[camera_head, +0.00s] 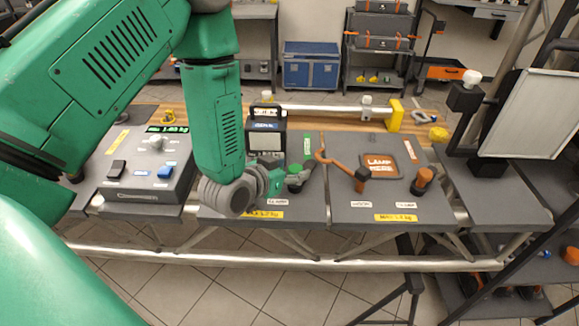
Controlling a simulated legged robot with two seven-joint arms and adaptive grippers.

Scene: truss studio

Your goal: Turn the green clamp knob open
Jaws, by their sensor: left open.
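The green clamp knob (298,178) stands on the dark grey bench top, in the middle of the view. My left gripper (279,179) comes in from the left, low over the bench, with its fingers pointing right at the knob. It is open. Its fingertips are right beside the knob; at this size I cannot tell whether they touch it or reach around it. The gripper hides part of the knob's left side. My right gripper is not in view.
A black lamp box (264,132) stands behind the gripper. A control box (150,165) is at left. A metal tube (325,110) runs behind.

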